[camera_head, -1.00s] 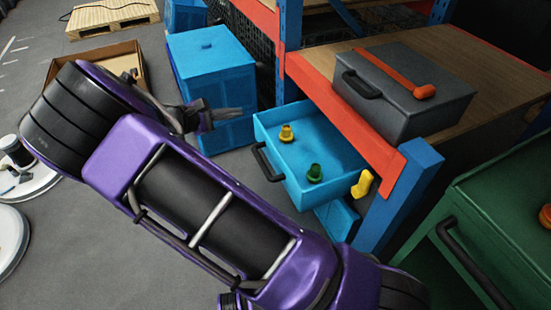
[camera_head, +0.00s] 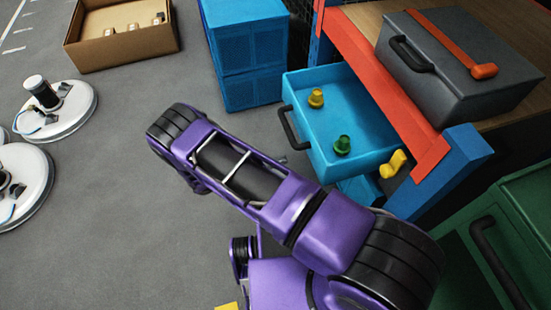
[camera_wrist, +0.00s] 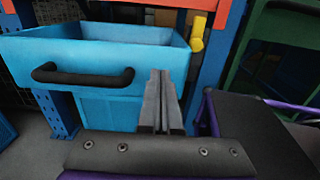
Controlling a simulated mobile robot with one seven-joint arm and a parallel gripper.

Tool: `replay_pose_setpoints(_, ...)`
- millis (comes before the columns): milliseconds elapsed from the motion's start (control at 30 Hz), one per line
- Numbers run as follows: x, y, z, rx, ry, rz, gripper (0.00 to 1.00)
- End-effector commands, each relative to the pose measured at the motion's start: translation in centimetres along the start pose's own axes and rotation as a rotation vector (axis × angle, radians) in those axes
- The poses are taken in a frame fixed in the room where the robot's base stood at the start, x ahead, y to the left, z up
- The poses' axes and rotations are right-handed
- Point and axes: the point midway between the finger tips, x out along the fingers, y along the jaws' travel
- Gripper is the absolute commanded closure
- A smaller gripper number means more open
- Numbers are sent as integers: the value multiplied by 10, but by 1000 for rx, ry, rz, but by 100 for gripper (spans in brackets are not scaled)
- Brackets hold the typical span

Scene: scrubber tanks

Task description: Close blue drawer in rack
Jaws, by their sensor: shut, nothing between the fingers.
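The blue drawer (camera_head: 345,115) stands pulled out of the rack in the head view, with a black handle (camera_head: 294,128) on its front. A yellow piece (camera_head: 316,98) and a green piece (camera_head: 342,145) lie inside it. In the wrist view the drawer front (camera_wrist: 105,62) and its handle (camera_wrist: 82,75) face the camera. My gripper (camera_wrist: 160,75) is shut and empty, in front of the drawer's right part and right of the handle. I cannot tell whether the fingertips touch the drawer. In the head view my gripper is mostly hidden behind my purple arm.
The rack has a blue post (camera_head: 445,165) and an orange beam (camera_head: 385,90); a grey toolbox (camera_head: 455,65) sits on its shelf. A green cabinet (camera_head: 520,230) stands right. A blue crate stack (camera_head: 245,55) stands left of the drawer. Floor to the left is partly clear.

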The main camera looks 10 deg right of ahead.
Motion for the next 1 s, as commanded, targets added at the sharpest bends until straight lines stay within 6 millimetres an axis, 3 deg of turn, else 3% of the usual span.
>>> replay_pose_setpoints(200, 50, 0, 0, 0, 0, -3, 100)
replay_pose_setpoints(433, 88, 0, 0, 1, 1, -2, 100)
replay_pose_setpoints(633, 102, 0, 0, 1, 0, 0, 100)
replay_pose_setpoints(1000, 103, 0, 0, 2, 1, 0, 100)
